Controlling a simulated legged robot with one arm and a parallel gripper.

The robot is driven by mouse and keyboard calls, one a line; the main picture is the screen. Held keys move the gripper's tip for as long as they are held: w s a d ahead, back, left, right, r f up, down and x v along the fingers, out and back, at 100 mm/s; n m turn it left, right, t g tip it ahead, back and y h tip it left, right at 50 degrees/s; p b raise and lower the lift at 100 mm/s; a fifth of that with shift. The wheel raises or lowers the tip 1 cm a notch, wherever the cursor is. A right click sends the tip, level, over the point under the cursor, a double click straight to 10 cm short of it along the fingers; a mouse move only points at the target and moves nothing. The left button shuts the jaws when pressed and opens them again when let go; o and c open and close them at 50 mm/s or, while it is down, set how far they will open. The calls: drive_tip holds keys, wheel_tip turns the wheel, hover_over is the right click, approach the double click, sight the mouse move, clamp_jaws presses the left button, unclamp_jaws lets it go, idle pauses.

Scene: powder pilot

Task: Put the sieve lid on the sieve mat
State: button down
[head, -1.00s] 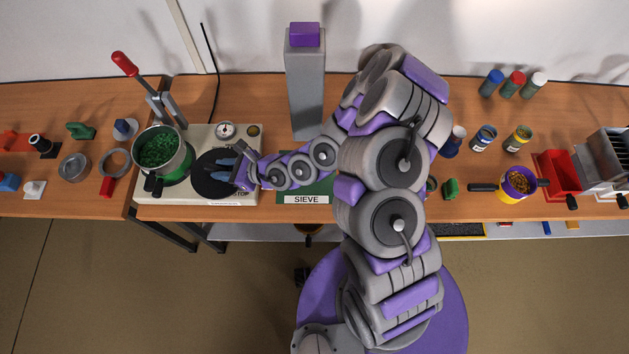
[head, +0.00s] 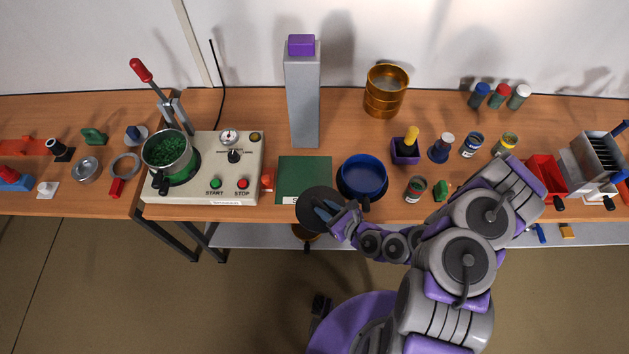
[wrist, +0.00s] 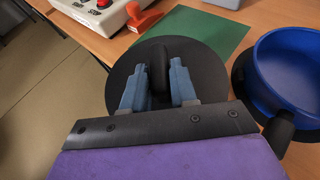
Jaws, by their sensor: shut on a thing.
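The sieve lid is a dark round disc (head: 309,200) with an upright black handle. My gripper (head: 324,210) is shut on that handle, with a blue finger on each side of it in the wrist view (wrist: 158,84). The lid (wrist: 209,75) is at the front of the sieve mat, a flat green square (head: 304,174), and covers part of its front edge and label. Most of the mat is bare; it also shows beyond the lid in the wrist view (wrist: 205,32). I cannot tell the height of the lid above the bench.
A blue pan (head: 362,177) stands close to the right of the mat. A hot plate unit (head: 228,150) with a pot of green granules (head: 168,156) is to the left. A tall grey column (head: 303,100) stands behind the mat. A small red-orange object (head: 267,181) lies at the mat's left.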

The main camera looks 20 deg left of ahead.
sight(334, 195)
drive_tip(key=w+a+b, duration=0.1)
drive_tip(key=w+a, duration=0.2)
drive_tip(key=w, duration=0.1)
drive_tip(key=w+a+f+b, duration=0.1)
drive_tip(key=w+a, duration=0.2)
drive_tip(key=w, duration=0.1)
drive_tip(key=w+a+b, duration=0.2)
drive_tip(key=w+a, duration=0.1)
drive_tip(key=w, duration=0.1)
drive_tip(key=shift+f, duration=0.25)
wheel_tip(334, 195, down, 4)
drive_tip(key=shift+d+r+b, duration=0.15)
drive_tip(key=shift+b, duration=0.35)
drive_tip(key=shift+r, duration=0.15)
drive_tip(key=c, duration=0.9)
unclamp_jaws()
drive_tip(key=p+v, duration=0.2)
drive_tip(key=v, duration=1)
drive_tip(key=shift+w+p, duration=0.1)
drive_tip(key=shift+p, duration=0.25)
